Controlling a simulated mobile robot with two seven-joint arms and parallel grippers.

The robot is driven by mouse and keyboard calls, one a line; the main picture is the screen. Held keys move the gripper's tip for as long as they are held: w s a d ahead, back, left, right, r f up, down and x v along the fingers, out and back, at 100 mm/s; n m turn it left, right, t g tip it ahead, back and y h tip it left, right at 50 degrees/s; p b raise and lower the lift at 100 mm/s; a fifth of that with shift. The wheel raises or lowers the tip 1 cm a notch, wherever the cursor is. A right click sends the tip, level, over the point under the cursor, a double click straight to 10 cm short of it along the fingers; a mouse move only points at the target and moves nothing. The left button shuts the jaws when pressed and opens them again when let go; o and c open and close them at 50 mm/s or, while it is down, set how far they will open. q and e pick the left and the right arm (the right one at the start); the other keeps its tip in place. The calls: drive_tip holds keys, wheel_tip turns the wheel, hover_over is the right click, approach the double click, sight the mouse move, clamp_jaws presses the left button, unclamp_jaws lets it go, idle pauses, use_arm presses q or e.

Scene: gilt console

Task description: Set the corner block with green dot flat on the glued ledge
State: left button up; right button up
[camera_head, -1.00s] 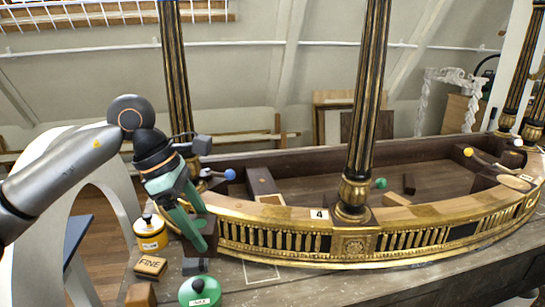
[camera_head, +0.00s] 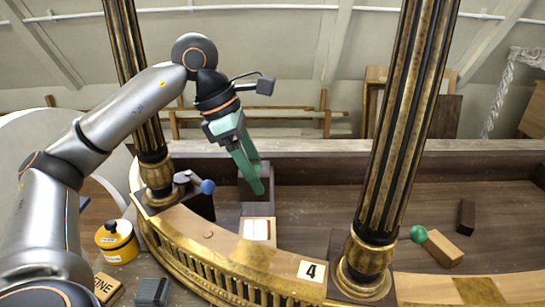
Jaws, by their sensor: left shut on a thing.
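My left gripper (camera_head: 254,180) hangs over the inside of the gilt frame, its green fingers angled down to the right. It is shut on a dark brown block (camera_head: 268,187), which I take to be the corner block. Its green dot is not visible, and the fingers cover part of it. Below it is the ledge (camera_head: 247,233), a light wooden piece with a white glue patch (camera_head: 257,229) on top, inside the curved front rail. The block appears above and behind the patch; I cannot tell whether it touches anything. My right gripper is not in view.
Two fluted columns (camera_head: 133,85) (camera_head: 405,110) stand left and right of the ledge. A yellow jar (camera_head: 117,243), FINE block (camera_head: 106,289) and grey block (camera_head: 152,291) are front left.

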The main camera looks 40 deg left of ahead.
use_arm(q)
drive_tip(key=shift+w, duration=0.1)
drive_tip(key=shift+f+b, duration=0.95)
wheel_tip(320, 180, down, 2)
drive_tip(key=shift+f+b, duration=0.2)
drive_tip(key=shift+b, duration=0.85)
drive_tip(key=shift+f+b, duration=1)
drive_tip(key=shift+f, duration=0.1)
drive_tip(key=shift+f+b, duration=0.55)
drive_tip(key=shift+f, duration=0.15)
drive_tip(key=shift+f+b, duration=0.5)
drive_tip(key=shift+f, duration=0.2)
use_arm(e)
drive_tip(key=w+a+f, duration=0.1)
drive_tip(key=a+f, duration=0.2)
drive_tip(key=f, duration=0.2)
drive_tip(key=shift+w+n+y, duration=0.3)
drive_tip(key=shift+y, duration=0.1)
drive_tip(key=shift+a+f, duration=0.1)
